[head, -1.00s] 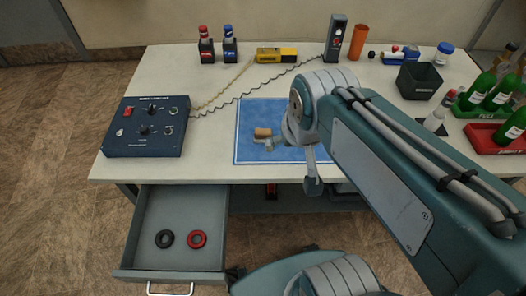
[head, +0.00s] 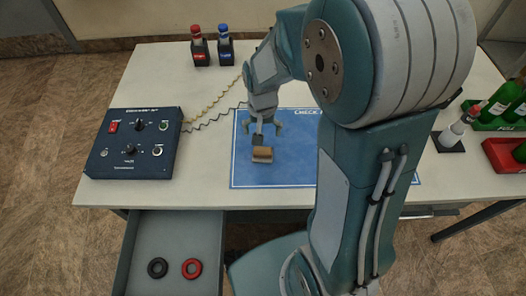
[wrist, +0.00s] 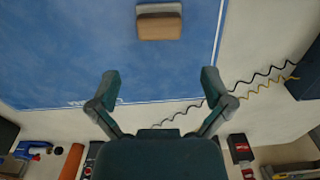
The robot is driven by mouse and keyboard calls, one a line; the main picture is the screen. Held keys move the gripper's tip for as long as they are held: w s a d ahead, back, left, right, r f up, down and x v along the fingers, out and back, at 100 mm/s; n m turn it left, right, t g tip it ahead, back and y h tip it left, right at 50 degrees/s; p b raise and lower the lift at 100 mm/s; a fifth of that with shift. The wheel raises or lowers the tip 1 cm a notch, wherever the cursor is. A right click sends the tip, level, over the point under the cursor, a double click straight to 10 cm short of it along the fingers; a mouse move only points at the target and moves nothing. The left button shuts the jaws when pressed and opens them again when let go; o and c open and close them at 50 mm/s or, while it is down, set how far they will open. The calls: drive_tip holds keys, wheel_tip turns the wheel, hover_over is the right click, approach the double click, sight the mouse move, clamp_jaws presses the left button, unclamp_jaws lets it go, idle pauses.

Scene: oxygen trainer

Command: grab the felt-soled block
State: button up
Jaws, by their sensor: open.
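The felt-soled block (head: 262,155) is a small tan-brown block lying on the blue mat (head: 300,172), near the mat's left side. In the wrist view the block (wrist: 159,25) is at the top centre, with a paler band along one edge. My gripper (head: 263,127) is open and empty, just behind the block in the head view, pointing down. In the wrist view the spread fingertips (wrist: 160,80) stand apart from the block, with bare mat between. The arm hides part of the mat's right side.
A dark blue control box (head: 133,142) stands at the left, with coiled cables running back from it. Red and blue bottles (head: 212,48) stand at the back. An open drawer (head: 140,240) holds a black ring and a red ring. Green bottles (head: 505,100) stand at the right.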

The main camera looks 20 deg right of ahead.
sight(262, 150)
drive_tip(key=f, duration=0.4)
drive_tip(key=shift+a, duration=0.25)
drive_tip(key=shift+s+d+f, duration=0.1)
drive_tip(key=shift+s+f, duration=0.05)
drive_tip(key=shift+f, duration=1.2)
drive_tip(key=shift+s+d+f, duration=0.1)
drive_tip(key=shift+f, duration=1.25)
drive_tip(key=c, duration=1)
